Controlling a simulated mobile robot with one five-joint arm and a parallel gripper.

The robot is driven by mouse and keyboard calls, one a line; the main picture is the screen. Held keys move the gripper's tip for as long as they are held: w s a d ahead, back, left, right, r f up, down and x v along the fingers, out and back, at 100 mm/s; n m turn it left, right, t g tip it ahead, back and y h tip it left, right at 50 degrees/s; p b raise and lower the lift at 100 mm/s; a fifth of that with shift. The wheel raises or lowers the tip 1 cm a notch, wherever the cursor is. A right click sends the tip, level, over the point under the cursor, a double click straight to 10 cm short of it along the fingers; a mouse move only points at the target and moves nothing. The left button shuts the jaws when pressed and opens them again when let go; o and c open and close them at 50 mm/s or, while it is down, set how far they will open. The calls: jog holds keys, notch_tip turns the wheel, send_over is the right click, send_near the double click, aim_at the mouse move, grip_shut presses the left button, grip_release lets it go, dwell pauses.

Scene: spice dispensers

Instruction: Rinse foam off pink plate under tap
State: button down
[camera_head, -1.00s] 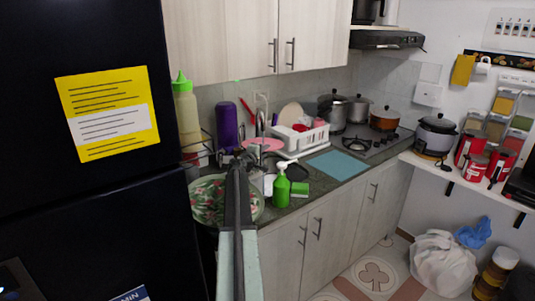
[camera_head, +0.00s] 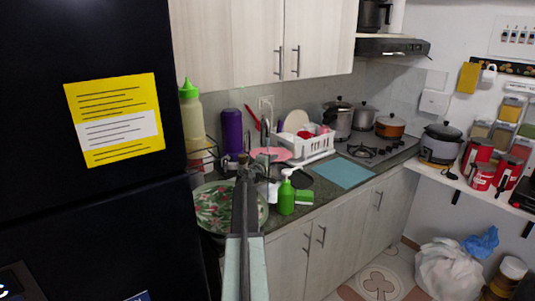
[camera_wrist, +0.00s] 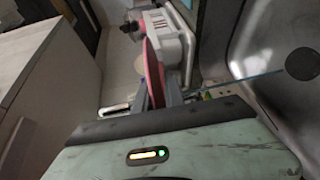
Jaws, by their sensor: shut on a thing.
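The pink plate (camera_head: 271,154) is at the far end of my arm in the head view, near the thin grey tap (camera_head: 264,133). In the wrist view the plate (camera_wrist: 154,72) is seen nearly edge-on between the fingers. My gripper (camera_head: 246,166) is shut on it; the fingers also show in the wrist view (camera_wrist: 161,95). Foam cannot be made out on the plate. The sink's dark metal basin with a round drain (camera_wrist: 303,63) lies to the right in the wrist view. No water stream can be made out.
A large round patterned dish (camera_head: 222,208) lies at the counter's near left. A green soap bottle (camera_head: 286,196), green sponge (camera_head: 305,196) and white dish rack (camera_head: 312,146) stand close to the right. The dark fridge (camera_head: 80,220) bounds the left. A blue mat (camera_head: 341,173) lies farther right.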

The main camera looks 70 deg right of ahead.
jog(key=s+a, duration=0.3)
jog(key=shift+s, duration=0.1)
dwell(1.4)
jog(key=s+a+r+p, duration=0.3)
jog(key=r+p, duration=0.1)
jog(key=shift+s+a, duration=0.2)
jog(key=shift+s, duration=0.1)
